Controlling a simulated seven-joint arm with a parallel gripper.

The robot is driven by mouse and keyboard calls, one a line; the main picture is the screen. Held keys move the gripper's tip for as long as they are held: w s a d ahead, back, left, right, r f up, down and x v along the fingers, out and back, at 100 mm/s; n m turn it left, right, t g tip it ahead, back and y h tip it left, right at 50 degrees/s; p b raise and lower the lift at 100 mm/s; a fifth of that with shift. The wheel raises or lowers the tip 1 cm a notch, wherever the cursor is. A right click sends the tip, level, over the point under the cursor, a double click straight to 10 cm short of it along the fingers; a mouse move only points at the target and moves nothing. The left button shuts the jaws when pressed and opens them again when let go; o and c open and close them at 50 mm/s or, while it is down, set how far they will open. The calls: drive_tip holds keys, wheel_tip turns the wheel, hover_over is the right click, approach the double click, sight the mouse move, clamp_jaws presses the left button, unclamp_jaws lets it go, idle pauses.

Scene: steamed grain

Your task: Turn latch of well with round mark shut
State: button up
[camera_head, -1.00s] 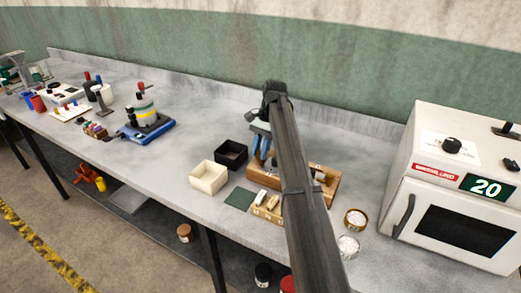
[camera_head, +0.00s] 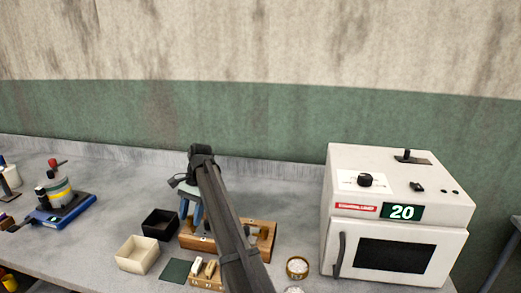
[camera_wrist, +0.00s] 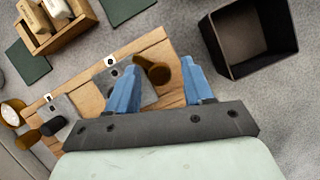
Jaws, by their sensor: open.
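The wooden block (camera_head: 262,227) stands on the bench in the head view, partly hidden by my arm. In the wrist view the block (camera_wrist: 150,51) runs diagonally, with two metal plates. One white tag with a dark mark (camera_wrist: 110,61) is by the upper plate, another tag (camera_wrist: 48,97) by the lower plate. The tags are too small for me to tell which mark is round. My gripper (camera_wrist: 160,68) is open, its blue fingers pointing at the block. A brown knob (camera_wrist: 155,70) shows between the fingers; I cannot tell if they touch it. A second brown knob (camera_wrist: 30,139) is lower left.
A black open box (camera_head: 160,224) and a cream box (camera_head: 137,254) stand left of the block. A green mat (camera_head: 175,269) and a small wooden tray (camera_head: 206,282) lie in front. A round tin (camera_head: 297,267) and a white oven (camera_head: 395,215) are to the right.

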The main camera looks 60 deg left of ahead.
drive_tip(key=m, duration=0.1)
drive_tip(key=m+y, duration=0.1)
drive_tip(key=m, duration=0.1)
drive_tip(key=m+y, duration=0.1)
drive_tip(key=m, duration=0.1)
drive_tip(key=shift+d+g, duration=0.25)
drive_tip(key=shift+g, duration=0.05)
drive_tip(key=v, duration=1.4)
drive_tip(key=w+r+m+t+y, duration=0.1)
drive_tip(key=w+r+y, duration=0.1)
drive_tip(key=w, duration=1)
drive_tip(key=w+r+m+t+y, duration=0.1)
drive_tip(key=w+r+y, duration=0.2)
drive_tip(key=w, duration=0.8)
drive_tip(key=shift+w+d+r+m+y, duration=0.15)
drive_tip(key=shift+w+d+m+y, duration=0.15)
drive_tip(key=shift+w+d, duration=0.05)
